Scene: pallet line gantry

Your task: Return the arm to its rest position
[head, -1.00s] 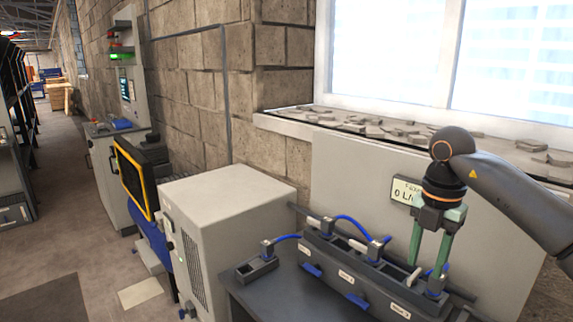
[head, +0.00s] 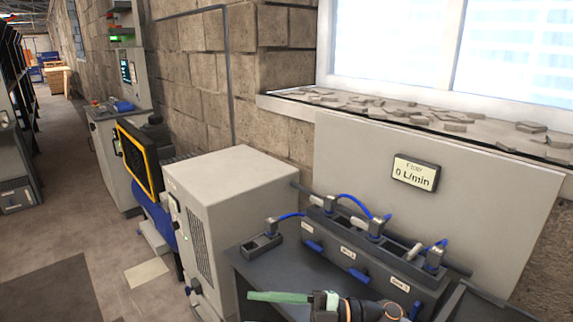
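My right gripper (head: 255,296) is at the bottom edge of the head view, in front of the dark bench. Its green fingers point left and lie nearly level, seen edge-on, so I cannot tell whether they are apart. Nothing shows between them. The black wrist with orange rings runs to the right of it, and the rest of the arm is cut off by the frame. The gripper is apart from the valve block (head: 345,262), which has blue levers, blue hoses and labels. My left gripper is not in view.
A flow display (head: 415,172) reading 0 L/min hangs on a grey panel (head: 350,150). A small block (head: 262,247) sits at the bench's left. A beige cabinet (head: 230,185) and a yellow-framed screen (head: 137,160) stand further left. The aisle floor at far left is open.

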